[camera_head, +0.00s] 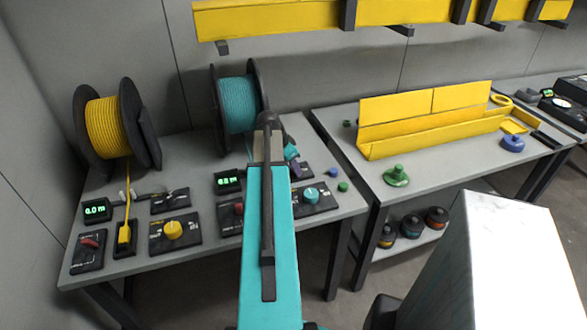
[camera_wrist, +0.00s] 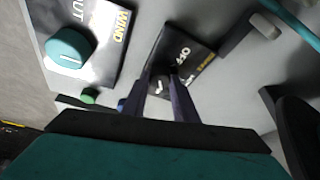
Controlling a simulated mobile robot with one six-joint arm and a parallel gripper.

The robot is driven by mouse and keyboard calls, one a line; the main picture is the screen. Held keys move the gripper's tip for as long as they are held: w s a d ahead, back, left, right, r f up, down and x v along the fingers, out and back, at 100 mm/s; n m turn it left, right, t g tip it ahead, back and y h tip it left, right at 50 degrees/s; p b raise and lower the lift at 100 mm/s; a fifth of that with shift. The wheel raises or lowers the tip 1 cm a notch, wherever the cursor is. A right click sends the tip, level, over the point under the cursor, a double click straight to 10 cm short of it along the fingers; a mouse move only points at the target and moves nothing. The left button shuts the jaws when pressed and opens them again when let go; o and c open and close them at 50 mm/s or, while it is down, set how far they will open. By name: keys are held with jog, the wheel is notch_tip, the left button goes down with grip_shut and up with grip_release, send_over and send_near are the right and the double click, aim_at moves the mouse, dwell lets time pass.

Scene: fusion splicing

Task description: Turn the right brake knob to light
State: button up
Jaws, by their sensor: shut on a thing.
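The right brake knob (camera_wrist: 159,86) is dark with a white mark, on a black panel (camera_wrist: 190,62) lettered "OFF", in the wrist view. My gripper (camera_wrist: 164,80) is shut on this knob, one dark finger on each side. The fingers hide part of the knob and its label, so I cannot read its full setting. In the head view my gripper (camera_head: 296,168) reaches down at the rear right of the left table, below the teal spool (camera_head: 238,104). My teal arm covers part of the panels there.
A teal knob (camera_head: 311,195) on a black panel stands close in front of the gripper; the wrist view also shows it (camera_wrist: 68,48). A lit display (camera_head: 229,181) is to the left. Small green and blue buttons sit to the right. A yellow spool (camera_head: 104,126) stands farther left.

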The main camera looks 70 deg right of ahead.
jog(key=shift+s+a+n, duration=0.1)
jog(key=shift+n, duration=0.2)
jog(key=n, duration=0.1)
jog(key=n+t, duration=0.1)
jog(key=n, duration=0.1)
jog(key=n+t+b, duration=0.1)
jog(key=n, duration=0.1)
jog(key=shift+s+h, duration=0.25)
jog(key=shift+h, duration=0.05)
jog(key=shift+s+n+t, duration=0.1)
jog(key=shift+n+t, duration=0.45)
jog(key=shift+n, duration=0.9)
jog(key=shift+s+n+t, duration=0.1)
jog(key=shift+n+t, duration=0.45)
jog(key=shift+n, duration=0.9)
jog(key=shift+f, duration=0.1)
jog(key=o, duration=1)
jog(key=shift+o, duration=0.2)
jog(key=shift+w, duration=0.1)
jog(key=shift+r, duration=0.2)
